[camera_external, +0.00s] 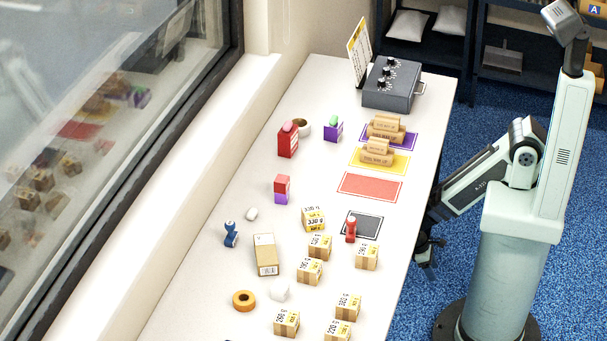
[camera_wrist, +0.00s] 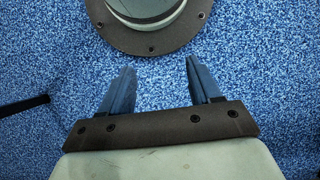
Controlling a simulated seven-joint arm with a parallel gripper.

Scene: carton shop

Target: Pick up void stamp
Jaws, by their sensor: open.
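Two stamp-shaped things stand on the white table. A red stamp (camera_external: 351,229) is upright at the left edge of a dark grey mat (camera_external: 368,226), near the table's right edge. A blue stamp (camera_external: 231,234) stands at the table's left side. I cannot read a label on either, so I cannot tell which is the void stamp. My gripper (camera_external: 427,250) hangs beyond the table's right edge, partly hidden in shadow. In the wrist view my gripper (camera_wrist: 160,75) is open and empty above blue carpet, with no stamp in sight.
Several small cartons (camera_external: 310,270) crowd the near table, with a long box (camera_external: 266,254) and a tape roll (camera_external: 244,301). Red (camera_external: 370,187), yellow and purple mats lie farther back, the latter two holding parcels. A grey control box (camera_external: 390,85) stands at the far end.

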